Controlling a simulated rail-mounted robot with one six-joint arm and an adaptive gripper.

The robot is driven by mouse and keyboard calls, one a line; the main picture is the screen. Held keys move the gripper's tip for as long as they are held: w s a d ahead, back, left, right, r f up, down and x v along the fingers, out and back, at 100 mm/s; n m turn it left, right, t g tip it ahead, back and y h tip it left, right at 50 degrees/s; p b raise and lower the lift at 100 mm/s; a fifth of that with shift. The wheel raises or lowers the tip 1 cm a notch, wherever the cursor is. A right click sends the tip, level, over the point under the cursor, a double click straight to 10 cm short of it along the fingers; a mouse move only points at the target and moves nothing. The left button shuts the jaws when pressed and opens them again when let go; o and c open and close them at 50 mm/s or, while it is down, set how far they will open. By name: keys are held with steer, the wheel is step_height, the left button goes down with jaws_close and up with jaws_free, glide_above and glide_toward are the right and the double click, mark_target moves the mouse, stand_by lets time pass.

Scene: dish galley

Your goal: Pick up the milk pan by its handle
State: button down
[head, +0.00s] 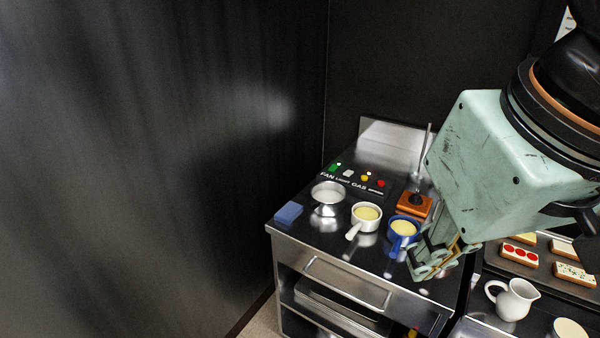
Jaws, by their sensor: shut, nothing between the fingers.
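Two small handled pans with pale yellow contents stand on the steel worktop (303,237) in the head view. One is a white pan (366,228) with its handle toward the front left. I cannot tell which is the milk pan. My gripper (427,267) is shut and empty, just in front and right of the blue pan. It looks close to that pan, but I cannot tell whether they touch.
A shiny metal bowl (327,207) and a blue sponge (289,213) are at the left. Buttons (365,178) line the back. A white jug (513,301) and trays of food are at the right.

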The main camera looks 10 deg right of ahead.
steer(key=c, duration=3.4)
jaws_free()
steer(key=o, duration=0.8)
steer(key=shift+w+d, duration=0.1)
